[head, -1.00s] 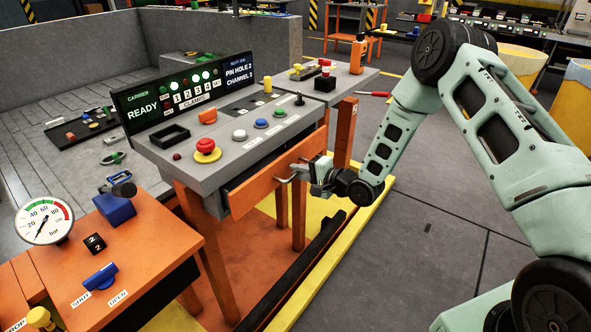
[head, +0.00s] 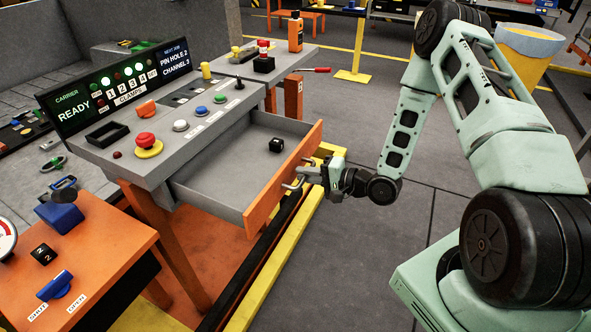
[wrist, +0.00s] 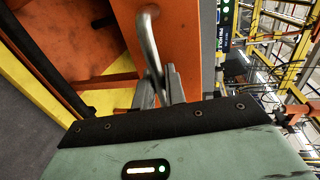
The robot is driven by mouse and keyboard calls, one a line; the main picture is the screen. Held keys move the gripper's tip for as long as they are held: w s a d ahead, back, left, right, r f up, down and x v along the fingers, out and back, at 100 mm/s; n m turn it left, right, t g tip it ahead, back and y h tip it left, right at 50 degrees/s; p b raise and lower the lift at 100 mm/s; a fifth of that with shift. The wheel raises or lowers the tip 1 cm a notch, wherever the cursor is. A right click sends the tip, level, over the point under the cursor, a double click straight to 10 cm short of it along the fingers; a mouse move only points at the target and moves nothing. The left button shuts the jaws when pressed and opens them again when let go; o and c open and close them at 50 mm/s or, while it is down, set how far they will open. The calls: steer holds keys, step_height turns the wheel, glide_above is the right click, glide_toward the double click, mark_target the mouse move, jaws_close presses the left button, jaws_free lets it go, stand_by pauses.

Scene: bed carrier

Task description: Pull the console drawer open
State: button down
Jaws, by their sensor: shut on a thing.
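The console drawer (head: 222,178) stands well out from the grey console (head: 180,135), showing its grey inside. Its orange front (head: 284,180) carries a metal bar handle (head: 296,184), which also shows in the wrist view (wrist: 148,45). My gripper (head: 309,175) is at the handle, in front of the orange panel. In the wrist view its fingers (wrist: 158,88) are closed around the lower part of the bar. A small black cube (head: 276,145) lies inside the drawer near its far side.
The console top bears a red button (head: 146,141), other buttons and a display panel (head: 115,90). An orange stand (head: 90,250) with a blue lever is at the lower left. A yellow-edged rail (head: 270,265) runs on the floor below the drawer.

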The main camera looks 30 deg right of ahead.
steer(key=shift+s+d, duration=0.15)
steer(key=shift+s, duration=0.05)
steer(key=c, duration=1.5)
jaws_free()
steer(key=shift+c, duration=0.2)
steer(key=v, duration=1.7)
steer(key=shift+b, duration=0.3)
steer(key=shift+s+d, duration=0.15)
